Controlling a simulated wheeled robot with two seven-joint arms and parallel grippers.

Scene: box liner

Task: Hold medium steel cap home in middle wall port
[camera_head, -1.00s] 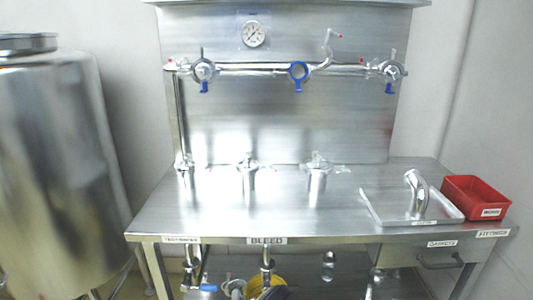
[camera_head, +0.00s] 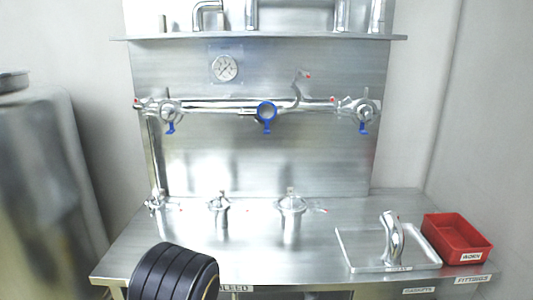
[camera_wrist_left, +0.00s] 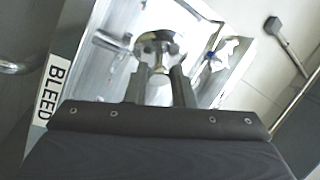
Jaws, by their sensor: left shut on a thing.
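In the left wrist view my left gripper (camera_wrist_left: 159,70) has its two dark fingers shut on a round, shiny steel piece (camera_wrist_left: 158,42). It looks like a steel cap, but its size cannot be told. In the head view only a black, ribbed part of my left arm (camera_head: 172,272) shows at the bottom left, over the bench front; the fingers and the held piece are out of that view. The middle wall port (camera_head: 266,113) is on the horizontal pipe, ringed by a blue clamp hanging handle-down. The gripper is apart from it. My right gripper is not in view.
Blue-handled clamped ports flank it, left (camera_head: 171,111) and right (camera_head: 363,112). A gauge (camera_head: 224,68) is above. Steel fittings (camera_head: 219,208) (camera_head: 291,205) stand along the bench back. A tray (camera_head: 348,255) with an elbow and a red bin (camera_head: 458,238) are at right. The bench middle is clear.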

